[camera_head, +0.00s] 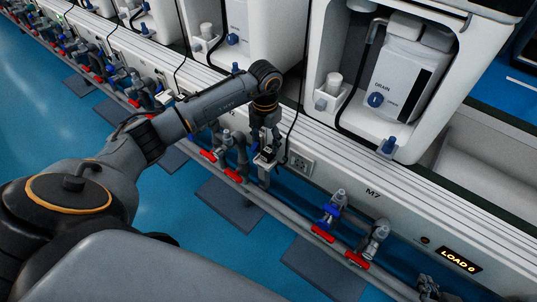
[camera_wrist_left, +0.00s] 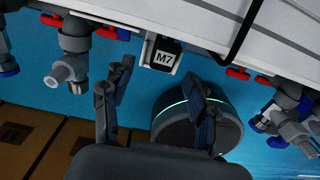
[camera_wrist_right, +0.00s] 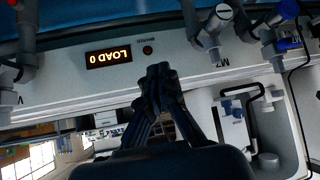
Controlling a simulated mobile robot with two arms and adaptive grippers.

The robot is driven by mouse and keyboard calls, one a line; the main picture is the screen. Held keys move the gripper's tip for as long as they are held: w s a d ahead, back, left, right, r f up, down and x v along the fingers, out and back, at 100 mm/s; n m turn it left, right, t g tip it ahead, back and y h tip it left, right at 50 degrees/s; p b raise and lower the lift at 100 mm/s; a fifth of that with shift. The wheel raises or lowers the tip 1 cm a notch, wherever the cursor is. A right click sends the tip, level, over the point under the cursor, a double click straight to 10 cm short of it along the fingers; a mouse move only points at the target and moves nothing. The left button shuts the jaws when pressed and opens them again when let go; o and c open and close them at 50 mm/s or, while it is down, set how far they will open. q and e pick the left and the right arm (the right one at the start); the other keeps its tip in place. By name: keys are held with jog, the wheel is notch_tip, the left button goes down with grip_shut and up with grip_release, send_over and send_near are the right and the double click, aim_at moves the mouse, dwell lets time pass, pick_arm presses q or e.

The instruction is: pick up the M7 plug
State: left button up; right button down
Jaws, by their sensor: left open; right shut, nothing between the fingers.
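The M7 plug (camera_wrist_left: 163,56) is a dark block with a white M7 label, sitting in a light holder at the edge of the white rail in the left wrist view. In the head view it appears as a small pale-and-dark block (camera_head: 267,155) beside the rail, partly covered by my arm. My left gripper (camera_wrist_left: 160,76) is open, its fingers apart on either side below the plug, with nothing between them. In the head view my left gripper (camera_head: 265,135) points down at the rail. My right gripper (camera_wrist_right: 160,72) is shut and empty, in front of the panel.
A wall socket (camera_head: 300,163) is on the rail right of the plug. Red-handled valves (camera_head: 225,165) and blue-and-grey fittings (camera_head: 330,210) flank it. A black cable (camera_head: 297,105) hangs nearby. A LOAD 0 display (camera_head: 458,258) is at right. A dark round object (camera_wrist_left: 195,120) shows beyond my left fingers.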

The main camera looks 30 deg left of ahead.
aim_at(266, 152)
pick_arm(q)
jog(key=f, duration=0.2)
jog(key=f+b, duration=0.1)
jog(key=f, duration=0.2)
jog(key=shift+s+d, duration=0.2)
grip_shut()
pick_arm(e)
jog(key=w+a+r+t+y, duration=0.1)
jog(key=w+a+r+t, duration=0.1)
jog(key=w+r+t, duration=0.2)
jog(key=shift+w+r, duration=0.5)
jog(key=shift+r, duration=0.45)
